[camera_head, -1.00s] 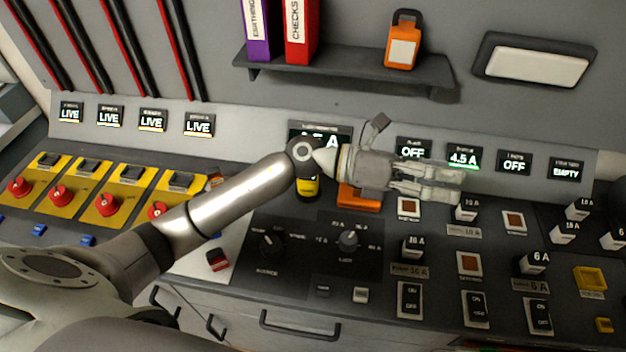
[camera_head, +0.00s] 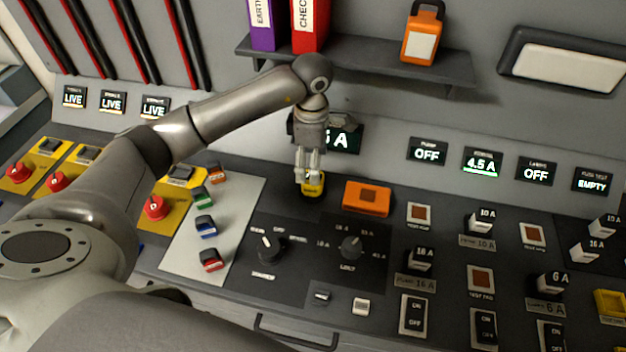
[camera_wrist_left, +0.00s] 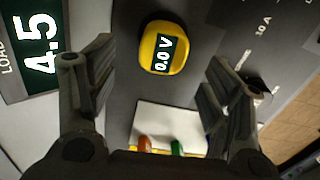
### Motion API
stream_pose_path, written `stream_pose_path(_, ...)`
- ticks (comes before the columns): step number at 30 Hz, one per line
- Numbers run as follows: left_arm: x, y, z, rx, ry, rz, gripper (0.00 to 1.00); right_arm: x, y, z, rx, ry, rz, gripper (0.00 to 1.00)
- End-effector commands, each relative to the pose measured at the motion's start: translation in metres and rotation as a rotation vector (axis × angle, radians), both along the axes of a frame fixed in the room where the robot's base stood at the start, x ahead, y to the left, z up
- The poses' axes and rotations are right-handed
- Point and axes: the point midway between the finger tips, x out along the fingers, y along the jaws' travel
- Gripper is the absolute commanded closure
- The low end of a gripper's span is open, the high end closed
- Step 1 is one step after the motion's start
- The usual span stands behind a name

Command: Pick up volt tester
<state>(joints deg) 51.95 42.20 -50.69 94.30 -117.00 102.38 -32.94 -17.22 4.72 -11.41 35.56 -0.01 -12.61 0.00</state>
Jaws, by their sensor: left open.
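The volt tester is the yellow device (camera_wrist_left: 164,48) with a small screen reading 0.0 V, in the left wrist view. It stands on the dark console, ahead of and between my open fingers, not touching them there. In the head view the yellow tester (camera_head: 312,184) shows just below my left gripper (camera_head: 309,172), partly hidden by its fingers. My left gripper also shows in the left wrist view (camera_wrist_left: 158,95), open, with nothing between its fingers. It points down at the tester from above. My right gripper is not in view.
An orange block (camera_head: 367,197) sits just right of the tester. A pale panel (camera_head: 238,208) with several coloured clips lies to the left. Knobs, breakers and switches cover the console in front.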

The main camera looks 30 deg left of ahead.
Motion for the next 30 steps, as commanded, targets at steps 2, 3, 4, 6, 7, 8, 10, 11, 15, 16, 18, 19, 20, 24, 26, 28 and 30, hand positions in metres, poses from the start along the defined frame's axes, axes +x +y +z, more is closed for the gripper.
stream_pose_path(2, -0.001, 0.0, -0.008, -0.001, 0.003, 0.001, 0.27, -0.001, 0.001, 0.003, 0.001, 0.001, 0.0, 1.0)
stream_pose_path(3, -0.001, 0.0, -0.011, -0.002, 0.002, 0.0, 0.27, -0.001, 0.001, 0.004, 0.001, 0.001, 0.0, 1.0)
stream_pose_path(4, -0.001, 0.0, -0.012, -0.001, 0.001, 0.0, 0.27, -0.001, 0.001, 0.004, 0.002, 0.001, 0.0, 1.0)
stream_pose_path(6, -0.001, -0.001, -0.017, -0.001, 0.003, 0.0, 0.27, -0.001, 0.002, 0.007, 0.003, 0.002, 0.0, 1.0)
stream_pose_path(7, -0.002, -0.001, -0.019, -0.001, 0.004, 0.0, 0.27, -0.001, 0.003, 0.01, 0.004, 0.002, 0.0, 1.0)
stream_pose_path(8, -0.002, -0.002, -0.022, -0.002, 0.004, 0.0, 0.27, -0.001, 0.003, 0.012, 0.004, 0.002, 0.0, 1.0)
stream_pose_path(10, -0.004, -0.003, -0.032, -0.003, 0.006, -0.001, 0.27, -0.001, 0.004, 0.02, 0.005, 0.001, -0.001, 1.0)
stream_pose_path(11, -0.004, -0.004, -0.036, -0.004, 0.006, -0.001, 0.27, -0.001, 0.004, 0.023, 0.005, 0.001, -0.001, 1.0)
stream_pose_path(15, -0.003, -0.003, -0.057, -0.003, 0.003, 0.0, 0.27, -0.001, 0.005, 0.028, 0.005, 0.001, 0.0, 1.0)
stream_pose_path(16, -0.003, -0.004, -0.06, -0.003, 0.002, 0.0, 0.27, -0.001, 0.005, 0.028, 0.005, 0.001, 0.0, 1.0)
stream_pose_path(18, -0.003, -0.004, -0.065, -0.003, 0.001, -0.001, 0.27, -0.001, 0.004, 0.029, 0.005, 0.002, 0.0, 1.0)
stream_pose_path(19, -0.003, -0.004, -0.065, -0.003, 0.001, -0.001, 0.27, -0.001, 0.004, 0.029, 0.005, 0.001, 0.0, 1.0)
stream_pose_path(20, -0.003, -0.004, -0.066, -0.002, 0.0, -0.001, 0.27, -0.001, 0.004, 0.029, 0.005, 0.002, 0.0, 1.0)
stream_pose_path(24, -0.003, -0.003, -0.066, -0.002, 0.0, -0.001, 0.27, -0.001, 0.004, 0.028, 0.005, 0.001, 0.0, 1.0)
stream_pose_path(26, -0.003, -0.003, -0.066, -0.003, 0.0, -0.001, 0.31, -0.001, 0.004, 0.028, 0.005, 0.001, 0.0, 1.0)
stream_pose_path(28, -0.003, -0.003, -0.066, -0.003, -0.001, -0.001, 0.4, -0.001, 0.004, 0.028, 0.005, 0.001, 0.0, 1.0)
stream_pose_path(30, -0.003, -0.003, -0.066, -0.003, 0.0, -0.001, 0.49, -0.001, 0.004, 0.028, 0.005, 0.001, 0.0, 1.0)
